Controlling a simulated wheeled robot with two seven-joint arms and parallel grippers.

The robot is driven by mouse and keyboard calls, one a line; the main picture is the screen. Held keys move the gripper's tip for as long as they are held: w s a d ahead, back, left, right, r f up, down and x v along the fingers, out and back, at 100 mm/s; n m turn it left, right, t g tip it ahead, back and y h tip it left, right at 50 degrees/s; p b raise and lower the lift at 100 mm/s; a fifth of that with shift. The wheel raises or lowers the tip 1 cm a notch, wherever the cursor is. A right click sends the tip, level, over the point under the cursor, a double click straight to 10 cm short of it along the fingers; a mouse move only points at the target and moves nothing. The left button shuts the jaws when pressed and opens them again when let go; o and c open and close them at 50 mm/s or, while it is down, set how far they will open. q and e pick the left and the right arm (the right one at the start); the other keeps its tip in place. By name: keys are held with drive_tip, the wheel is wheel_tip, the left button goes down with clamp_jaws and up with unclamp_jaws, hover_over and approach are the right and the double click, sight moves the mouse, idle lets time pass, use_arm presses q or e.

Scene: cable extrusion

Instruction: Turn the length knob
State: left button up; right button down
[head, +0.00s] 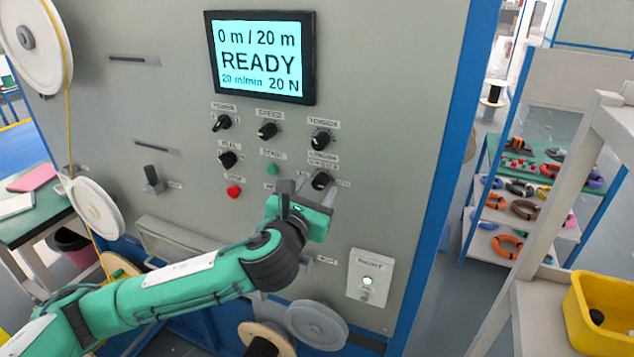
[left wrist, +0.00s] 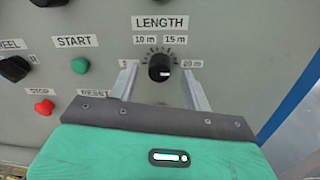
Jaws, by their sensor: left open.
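The length knob (left wrist: 160,67) is black and round on the grey panel, under the LENGTH label, with a dial marked 5, 10 m, 15 m and 20 m. It also shows in the head view (head: 320,181). My left gripper (left wrist: 160,88) is open, its two pale fingers on either side of the knob, with gaps to both sides of it. In the head view, my left gripper (head: 310,188) is at the panel just below and around the knob. The display (head: 261,58) reads 0 m / 20 m, READY, 20 m/min, 20 N. My right gripper is not in view.
Close by are the tension knob (head: 319,141), speed knob (head: 267,130), green start button (left wrist: 80,66) and red stop button (left wrist: 44,107). A white box with a lit button (head: 367,283) is lower right. A cable rack (head: 520,205) and yellow bin (head: 604,312) stand at the right.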

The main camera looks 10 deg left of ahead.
use_arm(q)
drive_tip(key=shift+w+d, duration=0.1)
drive_tip(key=shift+w, duration=0.7)
drive_tip(key=shift+c, duration=0.2)
drive_tip(key=c, duration=1)
drive_tip(key=shift+o, duration=0.2)
